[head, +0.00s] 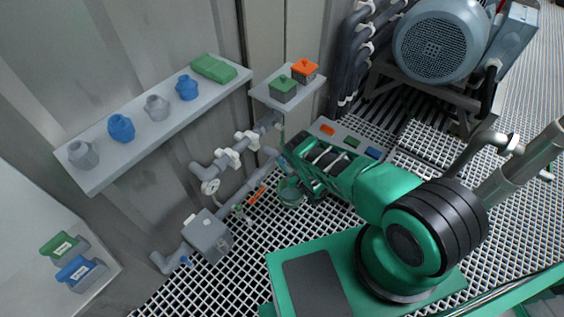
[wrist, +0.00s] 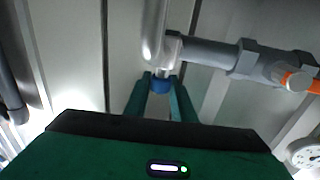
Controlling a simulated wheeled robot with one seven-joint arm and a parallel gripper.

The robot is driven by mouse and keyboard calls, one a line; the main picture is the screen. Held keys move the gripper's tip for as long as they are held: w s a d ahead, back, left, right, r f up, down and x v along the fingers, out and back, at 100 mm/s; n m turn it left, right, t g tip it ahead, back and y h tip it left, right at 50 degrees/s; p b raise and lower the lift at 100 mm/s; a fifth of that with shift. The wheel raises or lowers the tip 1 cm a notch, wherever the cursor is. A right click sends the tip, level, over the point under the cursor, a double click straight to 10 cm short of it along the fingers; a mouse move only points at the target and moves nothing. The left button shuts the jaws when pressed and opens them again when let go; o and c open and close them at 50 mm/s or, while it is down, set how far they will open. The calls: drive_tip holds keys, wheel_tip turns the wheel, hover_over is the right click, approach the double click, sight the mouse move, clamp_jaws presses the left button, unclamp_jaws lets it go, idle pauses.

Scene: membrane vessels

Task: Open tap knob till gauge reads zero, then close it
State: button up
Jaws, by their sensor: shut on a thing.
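In the wrist view, a small blue tap knob (wrist: 160,85) sits at the lower end of a grey pipe fitting. My gripper (wrist: 160,79) has its two green fingers on either side of this knob and is shut on it. A round white gauge (wrist: 306,153) is cut off at the lower right of the wrist view. A white dial, seemingly the gauge (head: 211,186), also shows on the pipework in the head view. Its reading is too small to tell. In the head view my arm hides the fingertips and the held knob.
An orange-marked fitting (wrist: 298,82) is on the pipe at right. A grey box (head: 207,236) with pipes stands low by the wall. A wall shelf (head: 150,140) holds several vessels; a smaller shelf (head: 262,92) holds green and orange containers. A large motor (head: 440,42) stands behind.

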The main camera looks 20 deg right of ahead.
drive_tip(key=shift+m+h, duration=0.3)
drive_tip(key=shift+h, duration=0.2)
drive_tip(key=m+t+h, duration=0.1)
drive_tip(key=m+h, duration=0.1)
drive_tip(key=h, duration=0.2)
drive_tip(key=shift+d+m, duration=0.1)
drive_tip(key=shift+m, duration=0.2)
drive_tip(key=shift+s+m+h, duration=0.15)
drive_tip(key=shift+m+h, duration=1.15)
drive_tip(key=shift+h, duration=1)
drive_tip(key=shift+f, duration=0.1)
drive_tip(key=o, duration=1.1)
drive_tip(key=shift+c, duration=0.2)
